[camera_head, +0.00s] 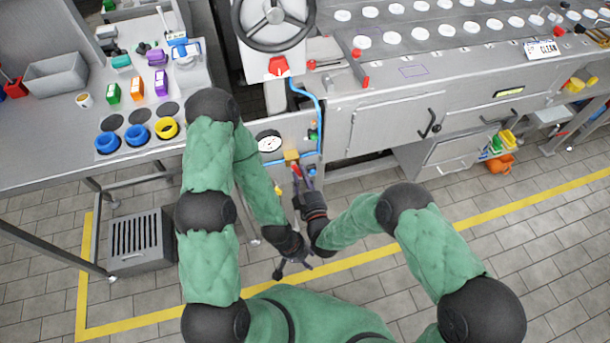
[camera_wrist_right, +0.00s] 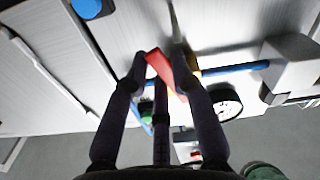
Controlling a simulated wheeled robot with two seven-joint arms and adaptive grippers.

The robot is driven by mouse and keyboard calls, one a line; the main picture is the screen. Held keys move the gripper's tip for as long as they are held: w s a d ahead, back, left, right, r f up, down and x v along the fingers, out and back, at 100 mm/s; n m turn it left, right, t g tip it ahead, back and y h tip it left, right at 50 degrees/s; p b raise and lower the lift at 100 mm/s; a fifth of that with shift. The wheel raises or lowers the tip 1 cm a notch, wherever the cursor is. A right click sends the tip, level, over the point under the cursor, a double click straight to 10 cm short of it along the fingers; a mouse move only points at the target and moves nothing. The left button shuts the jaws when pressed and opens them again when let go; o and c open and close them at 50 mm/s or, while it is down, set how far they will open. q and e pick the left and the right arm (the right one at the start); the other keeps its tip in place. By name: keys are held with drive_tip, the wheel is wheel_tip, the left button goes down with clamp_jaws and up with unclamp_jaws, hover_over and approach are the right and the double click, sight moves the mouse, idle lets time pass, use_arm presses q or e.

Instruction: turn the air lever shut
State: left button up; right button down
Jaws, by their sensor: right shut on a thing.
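The red air lever (camera_wrist_right: 160,68) sits between the dark fingers of my right gripper (camera_wrist_right: 163,75) in the right wrist view. The fingers are shut on it and hide part of it. In the head view the lever (camera_head: 311,169) shows as a small red patch beside the brass valve block (camera_head: 291,157). My right gripper (camera_head: 302,184) reaches up to it from below. My left gripper (camera_head: 291,272) is lower, over the floor, away from the lever. Its fingers look spread and empty.
A round gauge (camera_head: 269,142) is left of the valve, and a blue pipe (camera_head: 318,105) runs beside it. A red knob (camera_head: 279,66) and handwheel (camera_head: 272,22) are above. A steel table (camera_head: 45,150) stands left. Tiled floor (camera_head: 370,285) is open below.

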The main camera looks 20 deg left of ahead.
sight(296, 160)
drive_tip(key=shift+s+a+f+m+b, duration=0.2)
drive_tip(key=shift+s+a+m, duration=0.1)
drive_tip(key=shift+m, duration=0.7)
drive_tip(key=shift+s+a+f+m+b, duration=0.1)
drive_tip(key=shift+s+a+m+b, duration=0.15)
drive_tip(key=shift+m, duration=0.75)
drive_tip(key=shift+w+a, duration=0.1)
drive_tip(key=c, duration=1)
unclamp_jaws()
drive_tip(key=shift+c, duration=0.2)
drive_tip(key=shift+r, duration=0.1)
wheel_tip(296, 160, up, 10)
drive_tip(key=shift+f, duration=0.1)
